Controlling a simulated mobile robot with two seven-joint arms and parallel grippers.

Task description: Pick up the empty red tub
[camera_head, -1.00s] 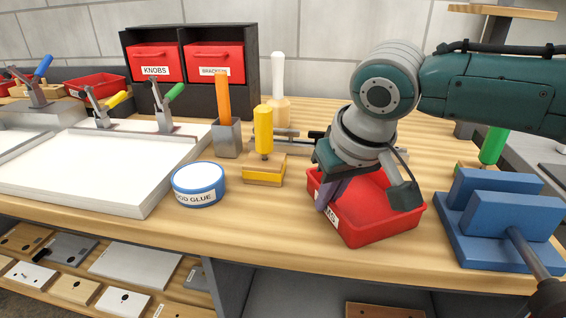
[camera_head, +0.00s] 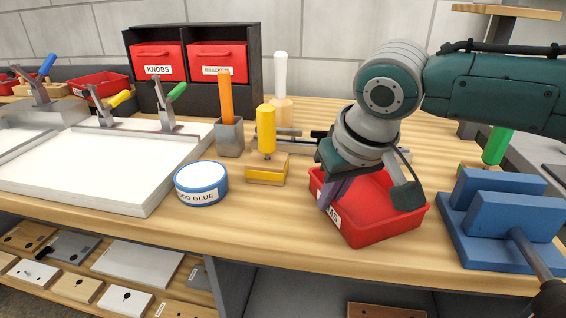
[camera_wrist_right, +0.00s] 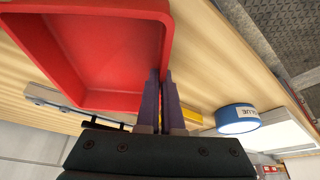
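The red tub (camera_head: 375,233) sits on the workbench, its visible inside empty and a white label on its left wall. It also shows in the right wrist view (camera_wrist_right: 110,45). My right gripper (camera_head: 328,207) reaches down at the tub's left wall. In the right wrist view the two purple fingers (camera_wrist_right: 162,75) are close together with the tub's wall between them, one inside and one outside, so it looks shut on the wall. My left gripper is in neither view.
A blue-rimmed glue tub (camera_head: 201,184) and a yellow-handled block (camera_head: 266,170) stand to the left. A blue fixture (camera_head: 503,225) stands close on the right. Another red tub (camera_head: 101,82) is at the back left. The bench's front edge is just before the tub.

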